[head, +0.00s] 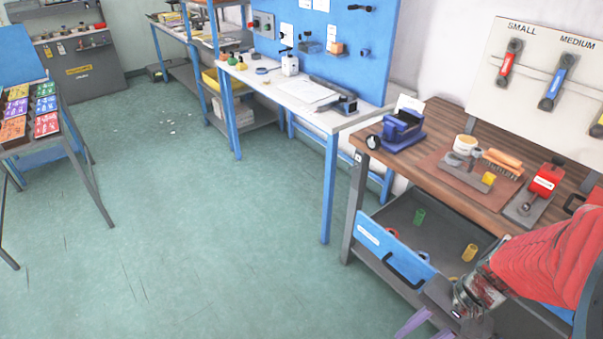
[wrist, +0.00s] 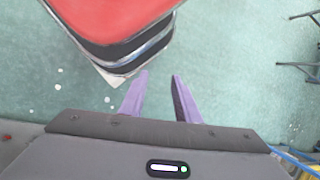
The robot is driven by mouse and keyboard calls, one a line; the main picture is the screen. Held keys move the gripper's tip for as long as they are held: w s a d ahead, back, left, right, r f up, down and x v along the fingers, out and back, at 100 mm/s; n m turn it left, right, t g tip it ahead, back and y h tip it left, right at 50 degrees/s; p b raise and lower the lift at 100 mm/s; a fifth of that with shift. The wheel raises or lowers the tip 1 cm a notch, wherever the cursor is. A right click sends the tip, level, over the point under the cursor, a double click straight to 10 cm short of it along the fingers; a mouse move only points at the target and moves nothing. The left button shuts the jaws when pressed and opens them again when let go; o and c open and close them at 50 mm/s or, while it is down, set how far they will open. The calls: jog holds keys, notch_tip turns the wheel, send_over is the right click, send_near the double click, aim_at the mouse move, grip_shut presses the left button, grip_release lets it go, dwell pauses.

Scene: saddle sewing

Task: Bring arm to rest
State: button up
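My gripper (head: 424,328) is at the lower edge of the head view, in front of the open blue drawer. Its purple fingers are partly cut off there by the picture's edge. My red-sleeved arm reaches in from the right. In the wrist view my gripper (wrist: 160,88) points at the green floor (wrist: 220,60). Its two fingers are apart, with only floor showing between them, so it is open and empty.
The open drawer (head: 395,252) holds several small coloured spools. The wooden workbench (head: 430,118) above carries tools. A white-topped bench (head: 335,122) stands behind it and a sample stand (head: 88,170) at the left. The floor (head: 200,230) between is clear.

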jog(key=w+a+r+n+t+h, duration=0.2)
jog(key=a+r+n+t, duration=0.1)
jog(key=r, duration=0.6)
jog(key=w+a+r+n+t+h, duration=0.1)
jog(key=a+r+n+t+h, duration=0.1)
jog(key=r, duration=0.8)
jog(key=a+n+t, duration=0.1)
jog(key=a+n, duration=0.1)
jog(key=n, duration=0.1)
jog(key=shift+w+a+h, duration=0.3)
jog(key=shift+w, duration=0.1)
